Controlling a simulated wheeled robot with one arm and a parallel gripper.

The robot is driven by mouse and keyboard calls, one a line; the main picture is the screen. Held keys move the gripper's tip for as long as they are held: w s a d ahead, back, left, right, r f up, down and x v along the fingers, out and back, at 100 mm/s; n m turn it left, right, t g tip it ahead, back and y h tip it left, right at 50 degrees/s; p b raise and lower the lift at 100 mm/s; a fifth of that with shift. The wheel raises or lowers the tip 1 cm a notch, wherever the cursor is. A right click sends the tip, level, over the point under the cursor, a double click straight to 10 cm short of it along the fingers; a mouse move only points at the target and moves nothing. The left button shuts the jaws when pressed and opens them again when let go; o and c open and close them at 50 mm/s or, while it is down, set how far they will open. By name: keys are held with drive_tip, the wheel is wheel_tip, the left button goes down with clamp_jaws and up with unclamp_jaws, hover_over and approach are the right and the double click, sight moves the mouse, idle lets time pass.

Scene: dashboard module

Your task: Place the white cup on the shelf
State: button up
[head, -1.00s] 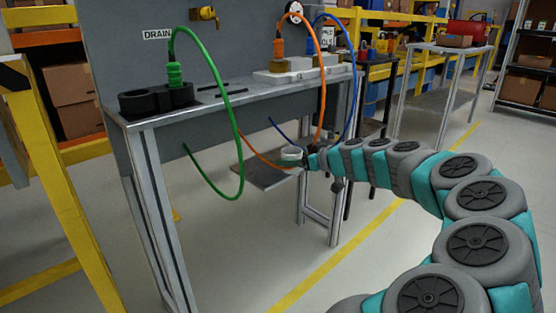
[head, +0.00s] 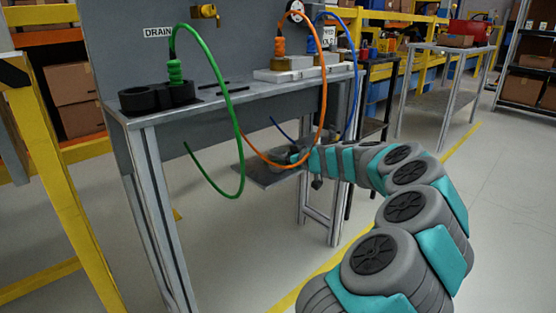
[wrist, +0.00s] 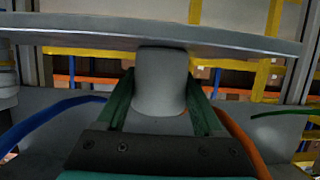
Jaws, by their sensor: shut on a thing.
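The white cup (wrist: 160,82) stands between the two green fingers of my gripper (wrist: 160,88) in the wrist view. It looks pale grey in shadow, and the fingers are shut on its sides. A grey slab crosses the picture just above the cup's top. In the head view my gripper (head: 297,157) is under the workbench top, over the right part of the low grey shelf (head: 262,178). The cup is hard to make out there among shadow and hoses. I cannot tell whether its base touches the shelf.
The workbench top (head: 235,100) overhangs the shelf. A green hose (head: 238,130), an orange hose (head: 322,105) and a blue hose (head: 354,95) hang in loops around it. Bench legs (head: 162,225) stand at the front.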

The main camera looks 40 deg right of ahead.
drive_tip(key=shift+f, duration=0.15)
drive_tip(key=o, duration=1.3)
drive_tip(key=shift+o, duration=0.2)
drive_tip(key=shift+r, duration=0.2)
drive_tip(key=shift+s+r, duration=0.1)
drive_tip(key=a+v, duration=0.1)
drive_tip(key=v, duration=1)
drive_tip(key=shift+s+d, duration=0.4)
drive_tip(key=shift+d, duration=0.1)
drive_tip(key=shift+r, duration=0.1)
